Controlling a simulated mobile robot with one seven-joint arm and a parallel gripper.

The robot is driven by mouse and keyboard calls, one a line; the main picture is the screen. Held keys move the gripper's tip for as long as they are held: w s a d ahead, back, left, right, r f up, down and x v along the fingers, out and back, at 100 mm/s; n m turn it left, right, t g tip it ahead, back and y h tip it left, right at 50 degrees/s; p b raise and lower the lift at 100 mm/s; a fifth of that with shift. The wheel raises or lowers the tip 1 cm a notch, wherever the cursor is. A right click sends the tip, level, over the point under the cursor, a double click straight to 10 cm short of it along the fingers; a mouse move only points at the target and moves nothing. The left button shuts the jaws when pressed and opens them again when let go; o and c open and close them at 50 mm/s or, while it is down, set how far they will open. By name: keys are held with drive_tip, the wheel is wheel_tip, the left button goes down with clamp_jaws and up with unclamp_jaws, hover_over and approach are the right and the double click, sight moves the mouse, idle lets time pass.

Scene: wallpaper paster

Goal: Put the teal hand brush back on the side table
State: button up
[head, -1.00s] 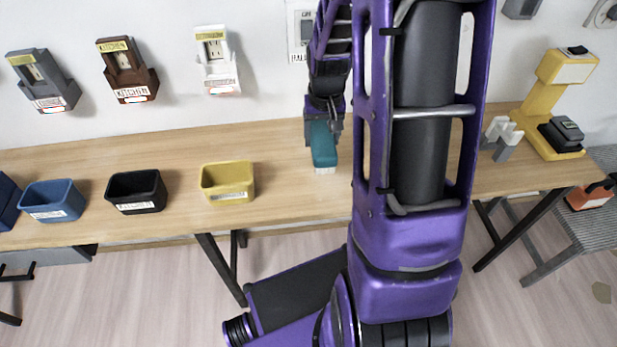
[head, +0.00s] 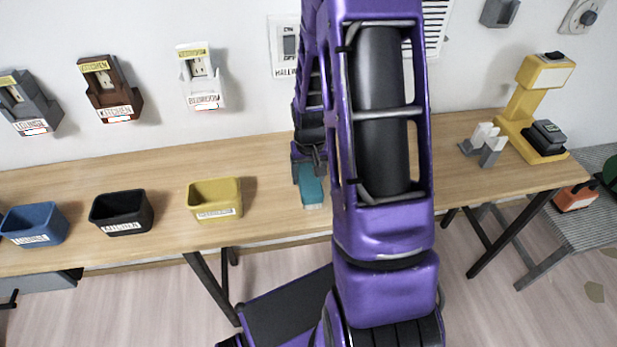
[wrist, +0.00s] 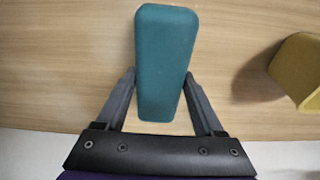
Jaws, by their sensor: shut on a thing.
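The teal hand brush (head: 312,188) is in my gripper (head: 308,172), over the long wooden table in the head view. In the wrist view the brush (wrist: 166,60) shows its teal back, its narrower end between the two fingers of my gripper (wrist: 162,98). The fingers are shut on the brush. In the head view pale bristles show at its front end; I cannot tell whether they touch the tabletop. The grey ribbed side table (head: 545,222) stands at the right, partly cut off by the frame.
The wooden table (head: 270,160) carries a yellow bin (head: 215,198), a black bin (head: 122,212), a blue bin (head: 34,224) and a yellow stand (head: 522,110). White and grey blocks (head: 484,145) stand left of it. An orange item (head: 575,197) lies on the side table.

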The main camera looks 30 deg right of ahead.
drive_tip(key=shift+f, duration=0.4)
drive_tip(key=shift+f, duration=0.3)
drive_tip(key=o, duration=1.4)
wheel_tip(320, 180, up, 17)
drive_tip(key=s+p, duration=0.1)
drive_tip(key=s, duration=0.2)
drive_tip(key=shift+a+r, duration=0.2)
drive_tip(key=shift+a, duration=0.05)
